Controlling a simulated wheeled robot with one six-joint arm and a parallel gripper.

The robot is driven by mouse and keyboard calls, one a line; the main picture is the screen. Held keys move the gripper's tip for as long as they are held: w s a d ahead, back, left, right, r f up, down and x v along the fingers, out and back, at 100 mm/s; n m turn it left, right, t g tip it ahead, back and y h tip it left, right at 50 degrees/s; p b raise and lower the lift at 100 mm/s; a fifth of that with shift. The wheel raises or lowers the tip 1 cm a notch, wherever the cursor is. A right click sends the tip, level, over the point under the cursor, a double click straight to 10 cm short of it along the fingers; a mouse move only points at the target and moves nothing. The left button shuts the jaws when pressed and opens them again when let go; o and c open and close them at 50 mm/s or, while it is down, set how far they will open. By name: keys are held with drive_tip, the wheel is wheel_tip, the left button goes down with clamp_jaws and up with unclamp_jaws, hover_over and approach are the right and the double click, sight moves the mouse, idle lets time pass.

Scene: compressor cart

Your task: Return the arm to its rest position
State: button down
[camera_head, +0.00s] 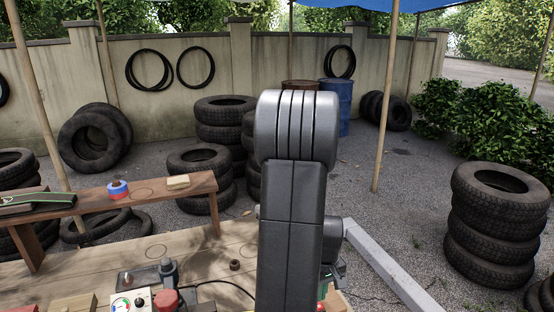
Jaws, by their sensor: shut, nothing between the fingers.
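My arm (292,190) rises through the middle of the view, dark grey, with a rounded ribbed joint at its top. A further grey part of my arm (334,252) shows at its right, low behind the upright link. My gripper cannot be made out; the arm hides what lies behind it. The wooden table (200,262) lies below and left of the arm. On it, at the lower left, are a gauge (122,305), a red knob (165,299) and a small dark brown piece (235,264).
A raised wooden shelf (145,195) at the left bears a blue-and-red roll (118,189) and a pale block (178,182). Tyre stacks stand behind and at the right (495,225). A tent pole (386,110) stands right of the arm. Open gravel (400,200) lies between.

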wheel_tip(320, 180, down, 4)
drive_tip(key=shift+r+b, duration=0.25)
drive_tip(key=shift+b, duration=0.65)
drive_tip(key=shift+r, duration=0.2)
drive_tip(key=shift+r+p, duration=0.15)
drive_tip(key=shift+p, duration=0.15)
